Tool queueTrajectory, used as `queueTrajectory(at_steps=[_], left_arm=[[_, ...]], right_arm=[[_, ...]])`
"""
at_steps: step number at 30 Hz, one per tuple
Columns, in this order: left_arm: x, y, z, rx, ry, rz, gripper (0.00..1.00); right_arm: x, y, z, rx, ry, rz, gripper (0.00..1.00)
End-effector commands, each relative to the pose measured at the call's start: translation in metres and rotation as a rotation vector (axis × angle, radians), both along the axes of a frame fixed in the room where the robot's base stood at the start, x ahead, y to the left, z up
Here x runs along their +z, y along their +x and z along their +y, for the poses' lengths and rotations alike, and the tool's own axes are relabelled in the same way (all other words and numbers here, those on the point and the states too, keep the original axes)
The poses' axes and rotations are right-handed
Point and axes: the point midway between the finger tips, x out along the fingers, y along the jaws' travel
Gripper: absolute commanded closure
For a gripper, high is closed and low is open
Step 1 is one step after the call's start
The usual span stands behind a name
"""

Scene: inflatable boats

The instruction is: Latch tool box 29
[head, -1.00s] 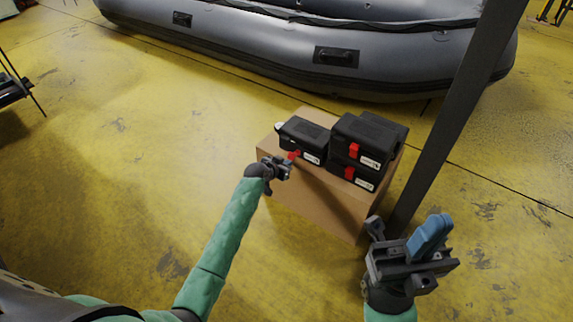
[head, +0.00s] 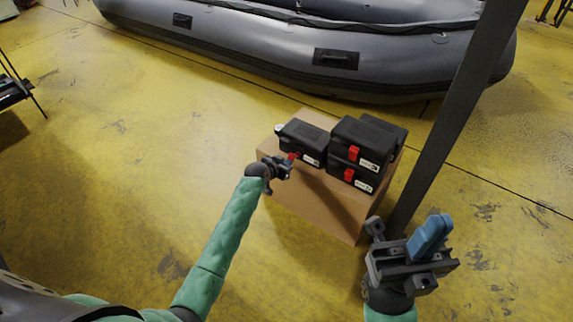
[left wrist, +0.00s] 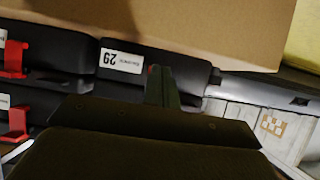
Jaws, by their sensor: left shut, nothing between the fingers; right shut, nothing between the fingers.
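Tool box 29 (head: 303,135) is the black box at the left end of a cardboard box top. In the left wrist view its label (left wrist: 121,62) reads 29, upside down. My left gripper (head: 287,167) is shut and empty, right at the front of this box by its red latch (head: 292,156). In the left wrist view the gripper finger (left wrist: 162,88) covers most of the latch, and only a sliver of red shows. I cannot tell whether the latch is fastened. The lid looks down. My right gripper (head: 428,238) is shut and empty, away from the boxes at lower right.
Other black tool boxes with red latches (head: 362,141) stand stacked just right of it on the cardboard box (head: 325,204). A dark post (head: 455,120) rises right of them. A grey inflatable boat (head: 270,50) lies behind.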

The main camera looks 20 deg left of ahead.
Motion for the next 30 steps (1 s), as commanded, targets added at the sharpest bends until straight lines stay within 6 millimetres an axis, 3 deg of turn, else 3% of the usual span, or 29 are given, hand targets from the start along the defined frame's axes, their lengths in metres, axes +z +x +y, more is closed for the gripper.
queueTrajectory(at_steps=[30], left_arm=[[0.020, 0.004, -0.001, 0.000, 0.001, 0.000, 1.00]], right_arm=[[0.020, 0.001, 0.000, -0.002, 0.003, -0.002, 1.00]])
